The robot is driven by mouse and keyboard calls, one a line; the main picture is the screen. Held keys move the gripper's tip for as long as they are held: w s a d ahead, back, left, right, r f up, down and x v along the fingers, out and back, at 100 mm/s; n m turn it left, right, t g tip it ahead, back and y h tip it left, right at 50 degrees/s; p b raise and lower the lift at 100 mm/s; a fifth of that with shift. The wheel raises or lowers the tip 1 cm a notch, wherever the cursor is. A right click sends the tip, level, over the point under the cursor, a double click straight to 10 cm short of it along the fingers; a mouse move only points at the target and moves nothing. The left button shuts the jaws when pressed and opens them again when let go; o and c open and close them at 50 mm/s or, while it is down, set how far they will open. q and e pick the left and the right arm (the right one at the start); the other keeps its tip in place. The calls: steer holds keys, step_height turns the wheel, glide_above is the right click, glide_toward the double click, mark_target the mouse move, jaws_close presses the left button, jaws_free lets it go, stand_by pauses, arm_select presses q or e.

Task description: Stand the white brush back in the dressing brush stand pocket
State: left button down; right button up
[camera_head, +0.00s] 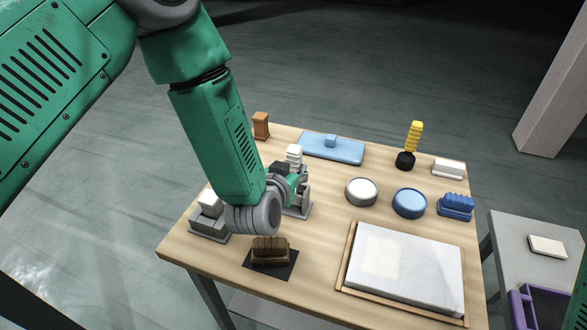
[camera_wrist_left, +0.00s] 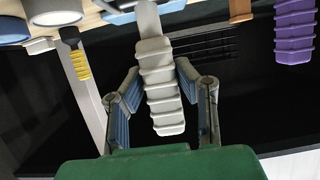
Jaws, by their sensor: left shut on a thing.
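The white brush (camera_head: 294,152) shows its ribbed white handle just beyond my left gripper (camera_head: 287,172) in the head view. In the left wrist view the white brush (camera_wrist_left: 162,95) lies between the two fingers of my left gripper (camera_wrist_left: 158,85), which is shut on its handle. Its pale shaft runs on toward the tabletop. A grey stepped block (camera_head: 302,204) stands partly hidden behind my wrist; I cannot tell whether it is the dressing brush stand, and no pocket shows clearly. A purple ribbed handle (camera_wrist_left: 295,30) shows at the right in the wrist view. My right gripper is not in view.
The wooden table (camera_head: 325,215) carries a brown brush (camera_head: 270,250) on a dark mat, a grey-white block (camera_head: 209,215), a framed white slab (camera_head: 405,265), two round tins, a blue tray (camera_head: 333,148), a blue brush (camera_head: 456,204) and an upright yellow handle (camera_head: 413,136).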

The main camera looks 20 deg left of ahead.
arm_select(q)
steer(key=shift+f+b, duration=0.55)
steer(key=shift+f, duration=0.2)
stand_by(0.3)
steer(key=c, duration=1.2)
jaws_free()
steer(key=shift+o, duration=0.2)
steer(key=shift+s, duration=0.1)
steer(key=p+v, duration=0.3)
steer(key=v, duration=0.5)
stand_by(0.5)
steer(key=v, duration=0.7)
